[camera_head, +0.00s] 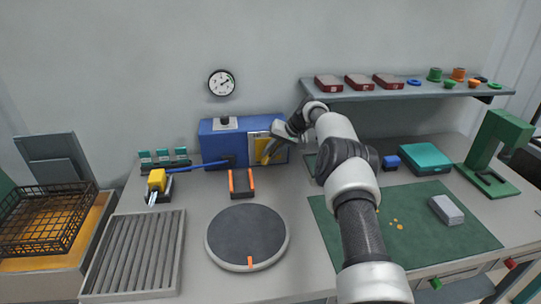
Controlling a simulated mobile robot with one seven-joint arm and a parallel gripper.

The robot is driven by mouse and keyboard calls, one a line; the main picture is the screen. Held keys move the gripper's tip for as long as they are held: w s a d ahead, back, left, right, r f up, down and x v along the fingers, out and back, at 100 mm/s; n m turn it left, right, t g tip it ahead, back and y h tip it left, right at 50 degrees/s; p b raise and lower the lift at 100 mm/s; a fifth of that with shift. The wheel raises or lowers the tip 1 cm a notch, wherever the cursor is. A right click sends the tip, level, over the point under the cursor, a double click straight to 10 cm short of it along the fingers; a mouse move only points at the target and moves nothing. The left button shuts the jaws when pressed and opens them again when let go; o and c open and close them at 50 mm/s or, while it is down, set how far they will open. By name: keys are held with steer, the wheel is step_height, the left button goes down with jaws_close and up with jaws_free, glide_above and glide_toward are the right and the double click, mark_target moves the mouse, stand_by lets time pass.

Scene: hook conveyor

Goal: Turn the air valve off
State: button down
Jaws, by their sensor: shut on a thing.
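A blue box-shaped machine (222,149) stands against the back wall, with a pale front panel at its right side. A yellow lever-like part (266,157) shows at that panel, probably the air valve's handle, slanting downward. My gripper (272,148) reaches in from the right and is shut on this yellow part at the panel. The fingertips are small and partly merge with the panel, so the exact grip and the handle's upper end cannot be made out.
A blue hose or rod (198,165) runs left from the machine. A black holder with orange tips (241,184) and a round turntable (247,237) stand in front. A shelf (420,93) overhangs at right. A green mat (400,232) lies under my arm.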

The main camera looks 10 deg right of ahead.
steer(key=shift+d+f+y+b, duration=0.1)
steer(key=shift+y+b, duration=0.3)
steer(key=shift+y, duration=0.3)
steer(key=c, duration=1.6)
jaws_free()
steer(key=shift+c, duration=0.2)
steer(key=v, duration=1.7)
steer(key=shift+d+b, duration=0.3)
steer(key=shift+s, duration=0.1)
